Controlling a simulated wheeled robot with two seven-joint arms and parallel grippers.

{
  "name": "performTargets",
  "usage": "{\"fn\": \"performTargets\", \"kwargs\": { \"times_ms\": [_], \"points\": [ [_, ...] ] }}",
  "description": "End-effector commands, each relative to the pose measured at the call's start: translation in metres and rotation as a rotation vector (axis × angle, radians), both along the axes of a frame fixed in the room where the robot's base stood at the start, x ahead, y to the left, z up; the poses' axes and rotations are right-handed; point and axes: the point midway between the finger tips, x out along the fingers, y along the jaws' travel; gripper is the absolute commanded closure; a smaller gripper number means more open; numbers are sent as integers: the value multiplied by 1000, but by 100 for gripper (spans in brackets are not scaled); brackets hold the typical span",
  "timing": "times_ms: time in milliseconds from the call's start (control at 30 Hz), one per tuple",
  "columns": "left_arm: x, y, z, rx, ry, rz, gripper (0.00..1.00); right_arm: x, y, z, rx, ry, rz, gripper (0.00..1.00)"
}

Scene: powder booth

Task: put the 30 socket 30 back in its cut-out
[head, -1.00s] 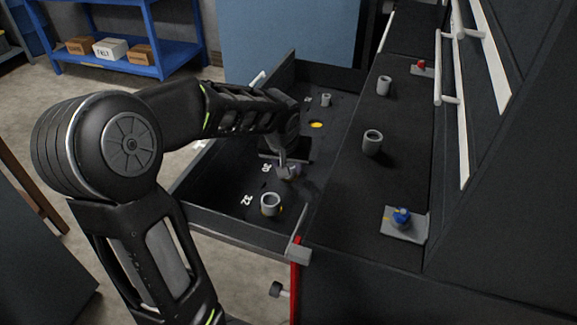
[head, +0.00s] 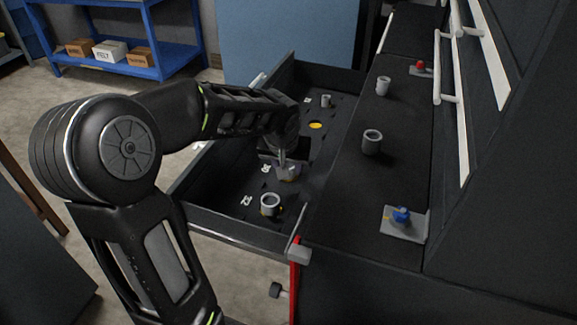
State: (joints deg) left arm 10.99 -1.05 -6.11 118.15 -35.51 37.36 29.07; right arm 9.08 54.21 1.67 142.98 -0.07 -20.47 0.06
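The grey 30 socket (head: 289,173) is in the open black drawer (head: 222,219), beside a white label that looks like 30 (head: 266,169). A trace of yellow shows at its lower edge; I cannot tell whether it is seated in its cut-out or just above it. My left gripper (head: 282,160) reaches down from above with its fingertips at the socket and appears shut on it; the wrist hides part of the fingers. My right gripper is not in view.
Another socket (head: 270,204) stands near the label 32, and a small one (head: 326,101) at the far end. A yellow empty cut-out (head: 316,126) lies between. Two sockets, one nearer (head: 372,142) and one farther (head: 383,86), and a blue-knobbed fitting (head: 401,215) stand on the right-hand top.

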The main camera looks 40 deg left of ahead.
Motion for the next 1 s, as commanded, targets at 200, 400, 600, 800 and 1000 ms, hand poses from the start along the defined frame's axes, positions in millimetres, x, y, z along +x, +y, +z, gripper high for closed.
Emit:
{"fn": "performTargets", "kwargs": {
  "times_ms": [200,400,600,800,1000],
  "points": [
    [-8,-1,-17,-9,32,7,100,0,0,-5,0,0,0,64],
    [-8,0,-17,-10,32,8,100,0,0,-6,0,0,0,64],
    [-8,0,-17,-10,32,9,60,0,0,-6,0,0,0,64],
    [-9,0,-17,-10,33,9,44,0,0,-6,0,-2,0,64],
    [-13,-4,0,-8,26,8,38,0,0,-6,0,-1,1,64]
  ]
}}
